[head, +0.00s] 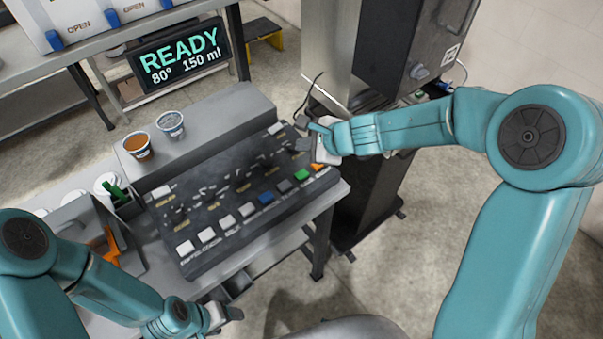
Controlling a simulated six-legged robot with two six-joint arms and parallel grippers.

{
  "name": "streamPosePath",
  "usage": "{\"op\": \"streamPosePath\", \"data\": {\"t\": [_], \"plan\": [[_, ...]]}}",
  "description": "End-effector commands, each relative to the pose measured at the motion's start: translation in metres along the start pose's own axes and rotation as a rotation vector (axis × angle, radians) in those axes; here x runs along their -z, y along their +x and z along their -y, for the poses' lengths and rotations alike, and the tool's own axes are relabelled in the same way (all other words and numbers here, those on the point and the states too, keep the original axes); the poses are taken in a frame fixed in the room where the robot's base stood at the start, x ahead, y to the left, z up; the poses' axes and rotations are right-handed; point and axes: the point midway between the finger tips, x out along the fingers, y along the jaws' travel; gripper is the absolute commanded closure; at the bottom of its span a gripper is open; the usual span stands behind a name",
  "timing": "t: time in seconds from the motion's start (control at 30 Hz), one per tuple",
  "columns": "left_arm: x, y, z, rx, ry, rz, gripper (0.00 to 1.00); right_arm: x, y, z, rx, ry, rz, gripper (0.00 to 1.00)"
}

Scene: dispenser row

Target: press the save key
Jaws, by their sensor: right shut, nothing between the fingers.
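A dark key panel (215,235) lies on the grey bench. Its front row has several white keys (205,235), a blue key (266,197), a dark grey key (285,186), a green key (301,175) and an orange key (318,166). The labels are too small for me to tell which is the save key. My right gripper (301,135) is shut and empty over the panel's far right end, near the green and orange keys; I cannot tell if it touches anything. My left gripper (232,313) is low in front of the bench, away from the keys; its jaws are unclear.
A screen (179,57) behind the panel reads READY, 80°, 150 ml. Two cups, one with orange-brown content (138,147) and one paler (171,125), stand on a grey ledge. A grey bin (85,228) stands left. A dark cabinet (405,45) stands behind my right arm.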

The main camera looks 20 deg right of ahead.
Motion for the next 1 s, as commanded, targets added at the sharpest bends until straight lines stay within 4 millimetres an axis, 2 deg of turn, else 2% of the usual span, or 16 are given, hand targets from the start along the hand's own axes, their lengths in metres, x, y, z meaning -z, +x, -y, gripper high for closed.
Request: {"op": "streamPosePath", "data": {"t": [0.2,0.5,0.7,1.0], "plan": [[0.001,0.031,0.011,0.000,0.000,0.000,0.37,0.019,0.029,-0.020,-0.001,0.000,-0.001,1.00],[0.001,0.064,0.023,0.000,0.000,0.000,0.37,0.035,0.054,-0.037,0.000,-0.001,-0.001,1.00],[0.002,0.070,0.025,0.000,0.000,0.000,0.37,0.039,0.059,-0.040,0.000,-0.001,-0.001,1.00],[0.002,0.070,0.025,0.000,0.000,0.000,0.37,0.039,0.058,-0.040,0.000,0.000,-0.001,1.00]]}}
